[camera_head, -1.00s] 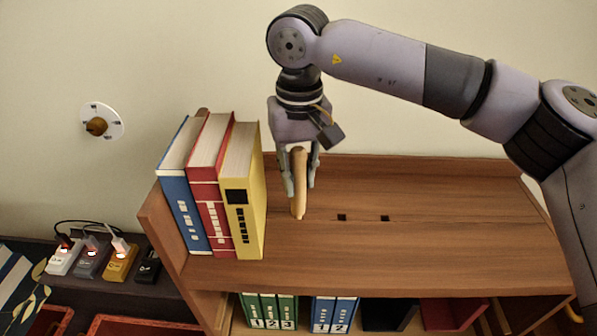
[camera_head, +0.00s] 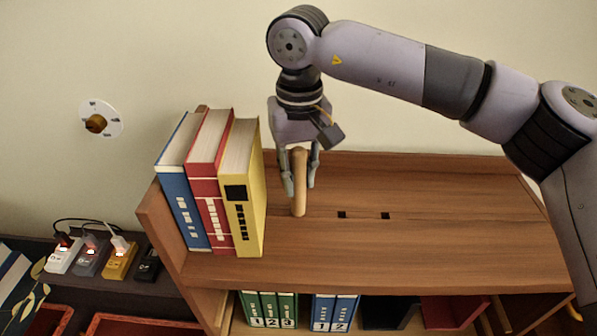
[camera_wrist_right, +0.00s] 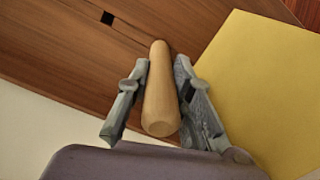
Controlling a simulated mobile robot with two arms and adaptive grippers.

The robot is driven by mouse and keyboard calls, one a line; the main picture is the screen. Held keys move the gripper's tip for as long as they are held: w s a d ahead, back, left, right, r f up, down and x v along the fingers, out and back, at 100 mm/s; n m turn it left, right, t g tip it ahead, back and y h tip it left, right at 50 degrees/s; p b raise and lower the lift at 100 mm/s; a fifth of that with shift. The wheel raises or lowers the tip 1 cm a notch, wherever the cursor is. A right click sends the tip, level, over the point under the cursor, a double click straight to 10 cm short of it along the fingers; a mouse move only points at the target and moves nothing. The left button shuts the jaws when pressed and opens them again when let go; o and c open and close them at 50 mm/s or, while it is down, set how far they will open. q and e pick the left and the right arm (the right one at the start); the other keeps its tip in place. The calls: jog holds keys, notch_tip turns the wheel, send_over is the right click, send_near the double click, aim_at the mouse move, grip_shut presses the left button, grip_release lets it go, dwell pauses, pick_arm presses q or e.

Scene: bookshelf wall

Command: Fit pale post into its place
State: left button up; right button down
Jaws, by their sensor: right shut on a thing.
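The pale post (camera_head: 299,185) is a light wooden peg standing nearly upright at the shelf top, right of the books. My right gripper (camera_head: 301,182) is shut on it from above, with a finger on either side. In the right wrist view the post (camera_wrist_right: 160,95) lies between the two fingers of the gripper (camera_wrist_right: 160,85). Its lower end meets the shelf top in line with two square holes, a nearer one (camera_head: 342,215) and a farther one (camera_head: 385,216). Whether that end sits in a hole is hidden. My left gripper is not in view.
Blue, red and yellow books (camera_head: 243,190) stand close to the left of the gripper. The shelf top (camera_head: 455,230) is clear to the right, with a raised back edge. Binders (camera_head: 268,309) stand below.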

jog(key=shift+f, duration=0.35)
dwell(0.7)
jog(key=c, duration=1.3)
grip_release()
jog(key=shift+c, duration=0.2)
notch_tip(320, 180, up, 12)
